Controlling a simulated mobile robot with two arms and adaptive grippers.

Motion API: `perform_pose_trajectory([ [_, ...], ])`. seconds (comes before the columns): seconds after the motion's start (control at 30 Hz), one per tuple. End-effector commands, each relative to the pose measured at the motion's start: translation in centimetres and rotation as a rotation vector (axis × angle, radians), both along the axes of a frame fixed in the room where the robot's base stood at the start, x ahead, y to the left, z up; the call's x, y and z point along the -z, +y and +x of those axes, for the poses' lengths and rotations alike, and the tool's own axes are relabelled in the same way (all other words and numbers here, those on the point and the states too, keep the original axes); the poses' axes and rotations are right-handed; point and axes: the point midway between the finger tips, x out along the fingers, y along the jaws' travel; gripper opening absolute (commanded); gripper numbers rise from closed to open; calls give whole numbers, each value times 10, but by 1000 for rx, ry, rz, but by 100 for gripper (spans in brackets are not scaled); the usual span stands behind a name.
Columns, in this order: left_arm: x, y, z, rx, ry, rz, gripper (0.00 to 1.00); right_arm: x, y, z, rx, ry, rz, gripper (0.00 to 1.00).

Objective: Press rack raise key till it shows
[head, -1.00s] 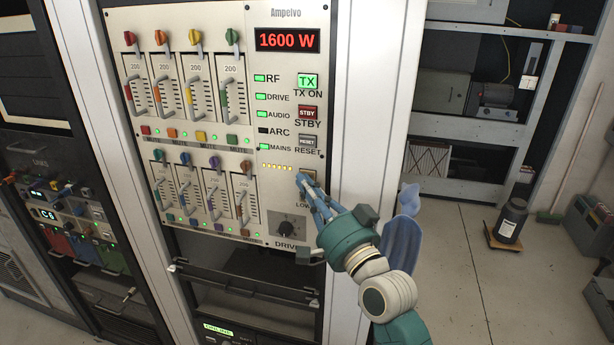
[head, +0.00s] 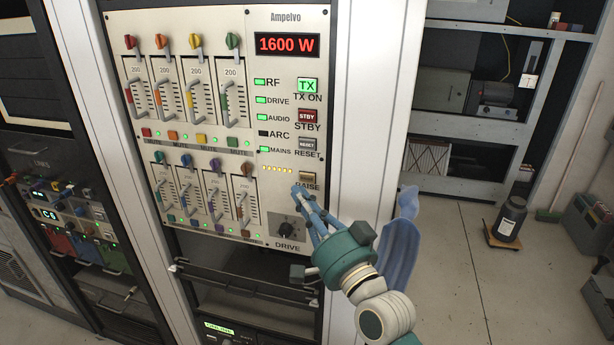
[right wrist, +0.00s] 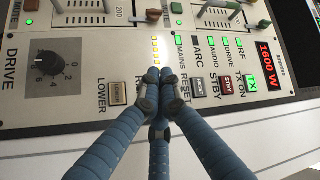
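The tan raise key (head: 306,177) shows in the head view on the pale transmitter panel (head: 322,110), above its RAISE label. In the right wrist view my fingers cover that key. My right gripper (head: 297,190) is shut and empty, its fingertips just below and left of the key; I cannot tell if they touch the panel. The fingertips (right wrist: 154,76) are together in the right wrist view. The lower key (right wrist: 118,92) shows beside them there; in the head view it is hidden behind my fingers. The red display (head: 287,43) reads 1600 W. My left gripper is out of view.
A row of lit yellow lamps (head: 277,169) is left of the raise key. Reset (head: 307,145), STBY and TX keys are above. The drive knob (head: 286,229) is below. Coloured sliders fill the panel's left.

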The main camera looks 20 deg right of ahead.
Motion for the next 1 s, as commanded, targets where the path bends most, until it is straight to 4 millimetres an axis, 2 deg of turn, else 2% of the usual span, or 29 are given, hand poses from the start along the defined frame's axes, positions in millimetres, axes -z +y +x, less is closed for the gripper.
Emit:
perform_pose_trajectory([
  [0.3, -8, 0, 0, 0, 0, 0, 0, -1, 15, -23, 0, 0, 1, 0],
  [1.0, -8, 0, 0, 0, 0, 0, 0, 0, 16, -24, 1, 0, 0, 0],
])
